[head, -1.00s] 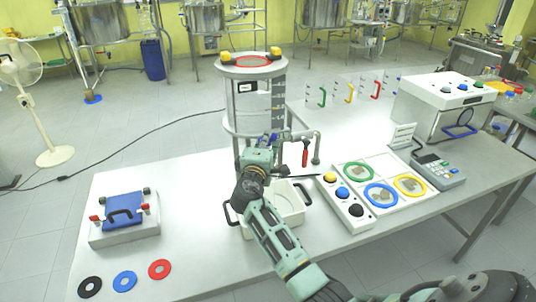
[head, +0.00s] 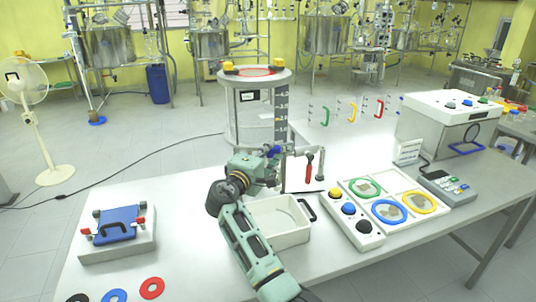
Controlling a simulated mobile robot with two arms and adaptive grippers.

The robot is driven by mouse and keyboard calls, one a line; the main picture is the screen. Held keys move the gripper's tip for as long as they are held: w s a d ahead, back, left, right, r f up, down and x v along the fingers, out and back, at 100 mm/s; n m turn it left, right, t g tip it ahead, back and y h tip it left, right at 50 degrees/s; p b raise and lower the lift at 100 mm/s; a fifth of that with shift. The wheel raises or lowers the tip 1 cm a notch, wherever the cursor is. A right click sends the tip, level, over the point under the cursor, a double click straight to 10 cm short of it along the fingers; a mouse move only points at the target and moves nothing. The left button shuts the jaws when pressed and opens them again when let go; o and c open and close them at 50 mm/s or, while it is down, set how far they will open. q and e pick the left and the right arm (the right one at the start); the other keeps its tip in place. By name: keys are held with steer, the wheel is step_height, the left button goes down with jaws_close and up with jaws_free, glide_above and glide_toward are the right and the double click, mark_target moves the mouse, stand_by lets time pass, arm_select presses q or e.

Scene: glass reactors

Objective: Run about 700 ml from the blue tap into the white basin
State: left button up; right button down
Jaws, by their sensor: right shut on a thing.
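The blue tap (head: 272,149) is on the pipework low on the front of the tall round vessel (head: 232,112); only a bit of its blue handle shows behind my gripper. My right gripper (head: 277,162) is shut on this blue handle; its fingertips are partly hidden. The white basin (head: 293,240) stands on the table below the tap, partly covered by my right arm. A black handle shows at its right end. I cannot make out a stream or a water level in the basin. A dark graduated scale (head: 282,115) runs up the vessel's right side. My left gripper is not in view.
A red-handled lever (head: 309,167) hangs close right of my gripper. A button box (head: 366,239) and a tray with coloured rings (head: 409,222) lie right of the basin. A blue-topped box (head: 117,225) stands at left. The table between is clear.

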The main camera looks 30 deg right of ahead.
steer(key=c, duration=1.9)
jaws_free()
steer(key=shift+o, duration=0.2)
steer(key=v, duration=1.2)
steer(key=shift+f, duration=0.15)
